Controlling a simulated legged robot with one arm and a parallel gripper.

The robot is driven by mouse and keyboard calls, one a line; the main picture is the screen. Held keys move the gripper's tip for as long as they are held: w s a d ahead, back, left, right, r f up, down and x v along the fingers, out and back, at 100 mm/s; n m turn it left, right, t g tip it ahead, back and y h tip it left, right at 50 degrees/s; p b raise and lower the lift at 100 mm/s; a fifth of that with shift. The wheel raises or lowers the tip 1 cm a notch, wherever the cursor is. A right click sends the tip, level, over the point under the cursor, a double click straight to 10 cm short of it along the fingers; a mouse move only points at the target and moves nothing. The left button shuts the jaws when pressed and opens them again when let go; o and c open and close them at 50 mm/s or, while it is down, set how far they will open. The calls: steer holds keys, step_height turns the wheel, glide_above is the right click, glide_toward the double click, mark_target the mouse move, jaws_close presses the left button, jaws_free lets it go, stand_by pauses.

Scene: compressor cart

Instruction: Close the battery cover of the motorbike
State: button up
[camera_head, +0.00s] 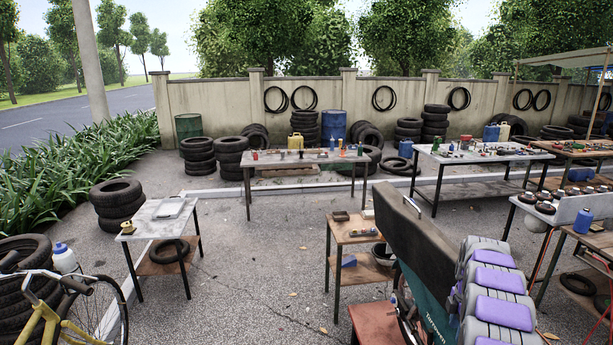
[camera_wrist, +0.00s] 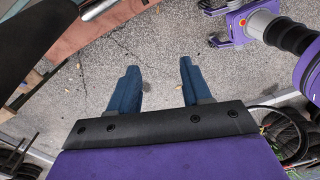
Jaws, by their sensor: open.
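The motorbike (camera_head: 433,306) is at the lower right of the head view, cut off by the bottom edge, with a teal side panel. A long dark piece (camera_head: 412,238) lies along its top; I cannot tell whether it is the seat or the battery cover. A dark rounded shape (camera_wrist: 25,35) at the upper left of the wrist view may be part of the bike. My gripper (camera_wrist: 158,75) is open and empty in the wrist view, its two blue fingers apart over bare ground. Its fingers do not show in the head view.
A small wooden stand (camera_head: 357,238) is left of the bike. A reddish-brown board (camera_wrist: 115,25) is at the upper left of the wrist view. Worktables (camera_head: 290,157) with tools and tyre stacks line the back wall. The paved ground (camera_head: 245,280) left of the stand is clear.

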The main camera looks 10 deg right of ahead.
steer(key=s+a+r+m+b, duration=0.25)
steer(key=s+a, duration=0.25)
steer(key=a, duration=0.4)
steer(key=s+a+r+m+b, duration=0.2)
steer(key=s+a+r+m, duration=0.15)
steer(key=a, duration=0.45)
steer(key=s+a+r+m+b, duration=0.25)
steer(key=s+a, duration=0.25)
steer(key=a, duration=0.4)
steer(key=s+a+f+m+b, duration=0.2)
steer(key=s+a, duration=0.2)
steer(key=s, duration=0.5)
steer(key=s+a+f+m+g+b, duration=0.1)
steer(key=s+a+f+m+b, duration=0.1)
steer(key=s, duration=0.7)
steer(key=s+a+f+m+b, duration=0.2)
steer(key=s+a, duration=0.4)
steer(key=s, duration=0.3)
steer(key=shift+f, duration=0.7)
steer(key=shift+w+m, duration=0.1)
steer(key=shift+m, duration=0.15)
